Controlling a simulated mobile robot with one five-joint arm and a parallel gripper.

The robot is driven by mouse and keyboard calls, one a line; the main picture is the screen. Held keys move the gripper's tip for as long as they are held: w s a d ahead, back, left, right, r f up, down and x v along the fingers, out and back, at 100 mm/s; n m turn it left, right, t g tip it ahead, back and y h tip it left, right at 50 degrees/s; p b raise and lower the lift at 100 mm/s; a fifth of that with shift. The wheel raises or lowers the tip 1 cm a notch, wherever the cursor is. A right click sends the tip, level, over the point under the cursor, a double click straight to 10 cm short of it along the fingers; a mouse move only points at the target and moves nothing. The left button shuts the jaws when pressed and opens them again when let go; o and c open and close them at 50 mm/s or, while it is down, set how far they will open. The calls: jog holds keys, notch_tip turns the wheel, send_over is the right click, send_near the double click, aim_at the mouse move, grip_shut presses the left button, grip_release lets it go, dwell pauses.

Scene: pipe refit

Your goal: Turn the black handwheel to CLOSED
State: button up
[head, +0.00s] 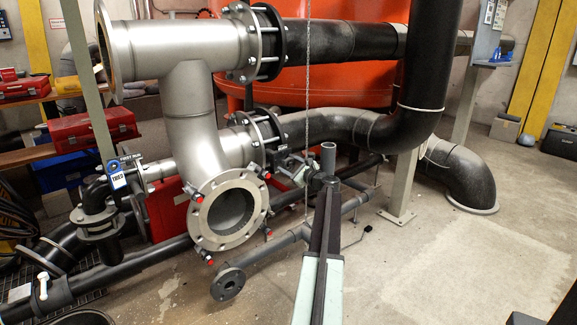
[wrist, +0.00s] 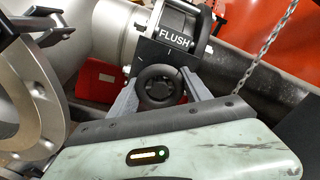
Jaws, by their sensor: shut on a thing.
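The black handwheel (wrist: 160,88) is in the middle of the wrist view, a small round ribbed knob with a darker hub. It sits just below a dark plate lettered FLUSH (wrist: 174,41). My gripper (wrist: 161,80) has one grey finger on each side of the wheel and is shut on it. A small pale tick shows on the plate above the wheel. I cannot read a CLOSED mark or tell the wheel's angle. In the head view my arm reaches in to the pipes at the centre, and I cannot make out the wheel there.
A hanging chain (head: 308,100) passes close to the right of my gripper. A large grey flange (head: 227,209) stands to the left. Black pipe (head: 430,70) and a grey post (head: 399,185) rise to the right. Bare concrete floor (head: 470,260) lies clear at right.

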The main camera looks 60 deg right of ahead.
jog(key=m, duration=1.3)
jog(key=shift+a+m, duration=0.1)
jog(key=shift+m, duration=0.2)
dwell(0.4)
jog(key=o, duration=1.3)
jog(key=shift+o, duration=0.2)
jog(key=v, duration=0.7)
jog(key=shift+s, duration=0.4)
